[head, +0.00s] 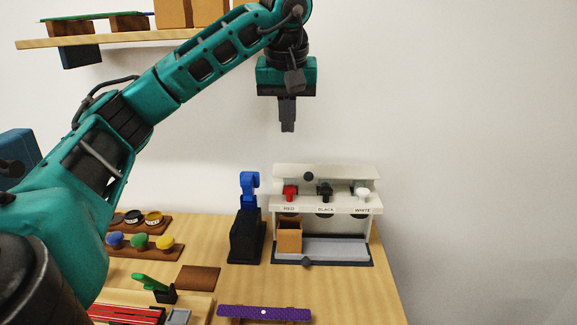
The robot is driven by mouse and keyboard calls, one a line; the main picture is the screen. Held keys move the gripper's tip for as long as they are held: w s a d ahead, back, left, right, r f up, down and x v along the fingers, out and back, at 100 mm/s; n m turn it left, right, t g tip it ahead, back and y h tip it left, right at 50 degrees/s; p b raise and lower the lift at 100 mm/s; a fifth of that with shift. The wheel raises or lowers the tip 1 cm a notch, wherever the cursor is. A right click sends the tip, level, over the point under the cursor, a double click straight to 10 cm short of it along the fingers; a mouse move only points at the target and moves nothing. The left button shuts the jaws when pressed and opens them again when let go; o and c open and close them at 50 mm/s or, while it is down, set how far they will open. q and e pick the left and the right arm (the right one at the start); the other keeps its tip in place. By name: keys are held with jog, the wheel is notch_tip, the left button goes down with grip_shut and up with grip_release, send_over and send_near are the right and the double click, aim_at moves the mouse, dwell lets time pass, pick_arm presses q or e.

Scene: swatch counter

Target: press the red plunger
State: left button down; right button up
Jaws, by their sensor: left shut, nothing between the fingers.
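The red plunger (290,192) is the leftmost of three on a white dispenser (325,205), above the label RED. A black plunger (325,190) and a white plunger (362,192) stand to its right. A tan cup-like block (289,238) stands in the dispenser's bay under the red plunger. My left gripper (287,128) points down with its fingers shut and empty. In the picture it is above the red plunger, with a clear gap between them. My right gripper is not in view.
A black device with a blue top (249,190) stands just left of the dispenser. A purple bar (264,312), a brown pad (199,277) and racks of coloured knobs (140,242) lie on the wooden counter (350,295). A wooden shelf (110,37) hangs at upper left.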

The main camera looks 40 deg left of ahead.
pick_arm(q)
jog(key=shift+f, duration=0.1)
jog(key=b, duration=0.3)
send_near(289, 188)
jog(key=x, duration=0.5)
jog(key=shift+w+a+f, duration=0.15)
jog(key=shift+a+f, duration=0.05)
jog(key=shift+a, duration=0.05)
jog(key=shift+f, duration=0.55)
